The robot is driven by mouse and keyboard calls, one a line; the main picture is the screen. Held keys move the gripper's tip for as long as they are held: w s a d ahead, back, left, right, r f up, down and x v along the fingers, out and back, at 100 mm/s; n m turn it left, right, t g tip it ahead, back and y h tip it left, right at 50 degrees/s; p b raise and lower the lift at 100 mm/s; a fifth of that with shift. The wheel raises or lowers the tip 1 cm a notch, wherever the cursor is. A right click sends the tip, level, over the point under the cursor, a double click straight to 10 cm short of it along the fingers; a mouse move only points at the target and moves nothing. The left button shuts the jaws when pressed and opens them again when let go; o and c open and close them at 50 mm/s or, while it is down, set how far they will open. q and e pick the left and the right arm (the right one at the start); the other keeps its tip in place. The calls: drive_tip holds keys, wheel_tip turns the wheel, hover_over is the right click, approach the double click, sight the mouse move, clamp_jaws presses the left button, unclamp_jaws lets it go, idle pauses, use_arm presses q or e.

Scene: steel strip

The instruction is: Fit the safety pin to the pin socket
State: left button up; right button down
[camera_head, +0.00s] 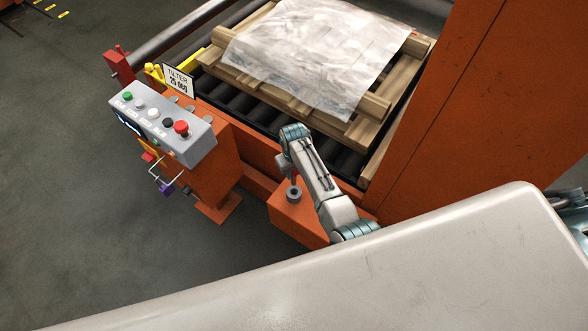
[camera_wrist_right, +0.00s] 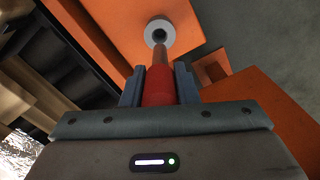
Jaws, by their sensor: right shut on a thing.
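The safety pin (camera_wrist_right: 159,86) has a red grip and a copper-coloured shaft. My right gripper (camera_wrist_right: 159,80) is shut on its red grip, with one grey finger on each side. The pin socket (camera_wrist_right: 173,32) is a pale grey ring with a dark hole on an orange surface. The shaft's far end overlaps the lower edge of the hole in the wrist view; I cannot tell whether it is inside or short of it. In the head view, the socket (camera_head: 293,194) sits on an orange block, below my right wrist. My left gripper is out of view.
A grey control box (camera_head: 165,120) with coloured buttons and a tilter sign (camera_head: 178,79) stand left of the socket. A wooden pallet (camera_head: 285,95) with a plastic-wrapped load (camera_head: 315,50) lies on rollers behind. A tall orange panel (camera_head: 500,110) rises at the right.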

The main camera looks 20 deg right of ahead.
sight(294, 178)
drive_tip(key=shift+f, duration=0.75)
drive_tip(key=shift+f+b, duration=1.2)
drive_tip(key=shift+f, duration=0.65)
drive_tip(key=shift+p, duration=0.6)
drive_tip(key=shift+f+b, duration=2.15)
drive_tip(key=shift+f, duration=0.9)
drive_tip(key=c, duration=1.1)
unclamp_jaws()
drive_tip(key=shift+o, duration=0.2)
